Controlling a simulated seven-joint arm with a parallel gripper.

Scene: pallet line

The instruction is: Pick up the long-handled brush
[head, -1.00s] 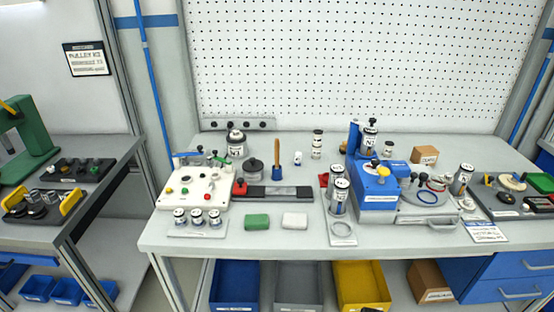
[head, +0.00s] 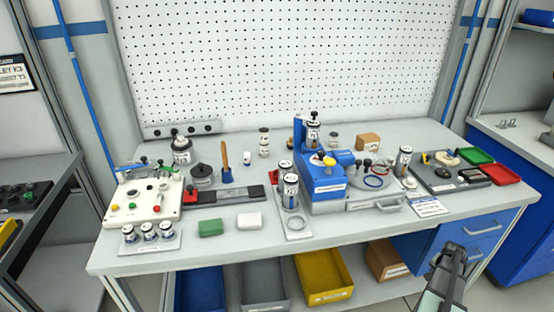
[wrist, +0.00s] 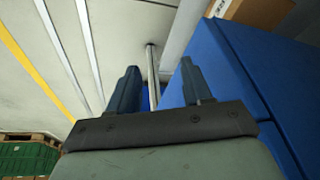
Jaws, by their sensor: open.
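What looks like the long-handled brush (head: 225,155) stands upright toward the back left of the workbench, its wooden handle up and a blue part at its foot. I cannot tell whether the blue part is a holder or the brush head. My gripper (head: 453,254) is at the lower right of the head view, in front of the bench's right end and far from the brush. In the wrist view my gripper (wrist: 160,82) is open, with nothing between its fingers. The brush is not in the wrist view.
A dark-lidded pot (head: 203,177) stands left of the brush, and a dark bar (head: 225,194) lies in front. A blue machine (head: 324,180) stands mid-bench. Green (head: 211,228) and white blocks (head: 249,221) lie near the front edge. Blue drawers (head: 480,232) are near my gripper.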

